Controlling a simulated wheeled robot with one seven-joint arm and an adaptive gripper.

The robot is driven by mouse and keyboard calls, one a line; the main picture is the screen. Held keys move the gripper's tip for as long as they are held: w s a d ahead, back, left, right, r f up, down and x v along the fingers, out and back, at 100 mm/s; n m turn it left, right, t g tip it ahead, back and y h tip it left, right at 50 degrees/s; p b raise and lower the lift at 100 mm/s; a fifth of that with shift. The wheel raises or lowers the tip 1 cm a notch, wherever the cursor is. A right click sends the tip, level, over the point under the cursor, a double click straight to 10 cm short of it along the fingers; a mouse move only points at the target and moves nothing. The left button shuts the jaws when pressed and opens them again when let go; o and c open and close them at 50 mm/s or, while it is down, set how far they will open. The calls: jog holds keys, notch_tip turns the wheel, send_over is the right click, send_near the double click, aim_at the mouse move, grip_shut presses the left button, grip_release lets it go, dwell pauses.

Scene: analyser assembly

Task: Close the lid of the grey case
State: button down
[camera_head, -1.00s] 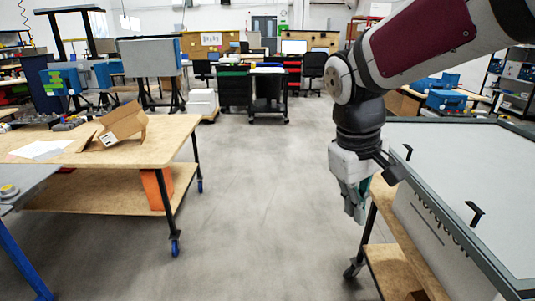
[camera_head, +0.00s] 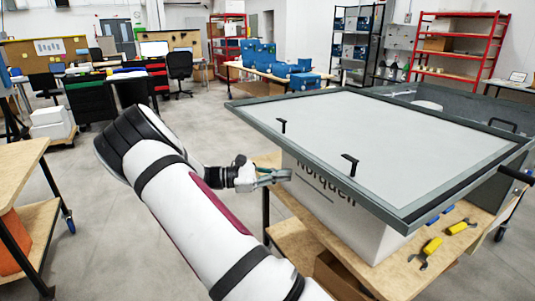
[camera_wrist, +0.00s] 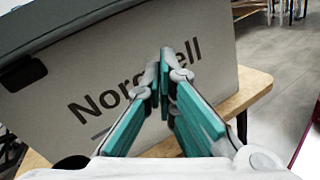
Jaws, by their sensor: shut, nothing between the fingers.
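The grey case (camera_head: 330,195) stands on a wooden table, with black lettering on its front wall. Its wide lid (camera_head: 385,140), a pale panel in a grey frame with two black handles, lies over the case and overhangs the front wall. I cannot tell whether the lid is fully seated. My gripper (camera_head: 284,176) is at the left end of the front wall, below the lid's overhanging edge. In the wrist view my gripper (camera_wrist: 165,65) is shut and empty, its teal fingers meeting at the tips in front of the lettered wall (camera_wrist: 205,75). Contact cannot be told.
Yellow-handled tools (camera_head: 430,247) lie on the table (camera_head: 400,275) at the case's right front. A dark grey panel (camera_head: 455,115) stands behind the lid. Open floor (camera_head: 100,220) lies to the left, with another wooden table (camera_head: 18,158) at the far left.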

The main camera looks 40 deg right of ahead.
jog(key=w+a+f+n+t+h+b, duration=0.1)
jog(key=w+f+n+t+h+b, duration=0.25)
jog(key=w+f+n+h, duration=0.7)
jog(key=d+r+m+h+p, duration=0.1)
jog(key=d+r+p, duration=0.3)
jog(key=r, duration=0.9)
jog(key=shift+d+m+t+p, duration=0.35)
jog(key=shift+d+m, duration=0.1)
jog(key=shift+d, duration=0.95)
